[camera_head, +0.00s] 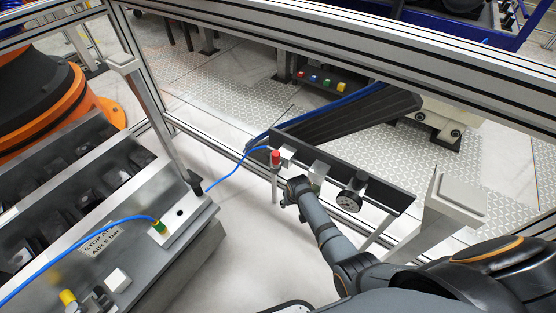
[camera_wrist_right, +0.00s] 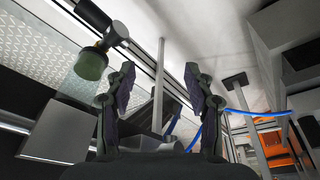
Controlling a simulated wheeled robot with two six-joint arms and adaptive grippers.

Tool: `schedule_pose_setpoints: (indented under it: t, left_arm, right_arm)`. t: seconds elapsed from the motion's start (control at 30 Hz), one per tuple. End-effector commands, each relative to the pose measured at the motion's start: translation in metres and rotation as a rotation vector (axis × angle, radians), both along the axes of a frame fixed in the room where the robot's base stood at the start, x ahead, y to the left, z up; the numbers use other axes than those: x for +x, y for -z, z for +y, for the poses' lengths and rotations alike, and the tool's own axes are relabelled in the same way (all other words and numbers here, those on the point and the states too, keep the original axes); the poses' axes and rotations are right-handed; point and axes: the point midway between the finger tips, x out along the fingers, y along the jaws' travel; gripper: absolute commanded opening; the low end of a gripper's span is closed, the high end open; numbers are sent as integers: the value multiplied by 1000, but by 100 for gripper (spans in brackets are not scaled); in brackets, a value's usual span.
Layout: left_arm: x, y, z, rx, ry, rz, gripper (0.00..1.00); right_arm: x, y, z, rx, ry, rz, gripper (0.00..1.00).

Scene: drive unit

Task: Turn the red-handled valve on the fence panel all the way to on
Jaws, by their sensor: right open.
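The red handle does not show in that view. My left gripper is out of view.
A round black gauge (camera_head: 350,200) and a pale block (camera_head: 318,171) sit on the panel, close to my right arm. A grey bench (camera_head: 180,240) with a green fitting (camera_head: 158,227) and blue hose stands left. White floor lies between.

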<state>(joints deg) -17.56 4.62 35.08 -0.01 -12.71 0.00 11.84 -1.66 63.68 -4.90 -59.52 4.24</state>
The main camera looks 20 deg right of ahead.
Motion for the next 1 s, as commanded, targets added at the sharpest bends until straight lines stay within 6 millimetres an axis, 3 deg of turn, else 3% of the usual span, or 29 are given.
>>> schedule_pose_setpoints:
  t: [0.03, 0.1, 0.2, 0.33, 0.43, 0.57, 1.0]
  left_arm:
    - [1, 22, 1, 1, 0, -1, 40]
    - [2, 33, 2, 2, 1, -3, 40]
    - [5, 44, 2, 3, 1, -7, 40]
    - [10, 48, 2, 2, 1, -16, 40]
    - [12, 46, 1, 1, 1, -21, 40]
    - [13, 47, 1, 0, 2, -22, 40]
    - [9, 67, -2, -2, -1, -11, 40]
  right_arm:
    - [46, -38, 7, 4, 11, -45, 54]
    - [82, -100, 14, 10, 32, -75, 54]
    - [107, -170, 20, 18, 56, -102, 54]
    - [115, -218, 23, 25, 74, -116, 54]
    - [114, -226, 23, 25, 78, -114, 54]
    - [117, -219, 22, 25, 78, -112, 54]
    - [148, -139, 18, 24, 78, -112, 54]
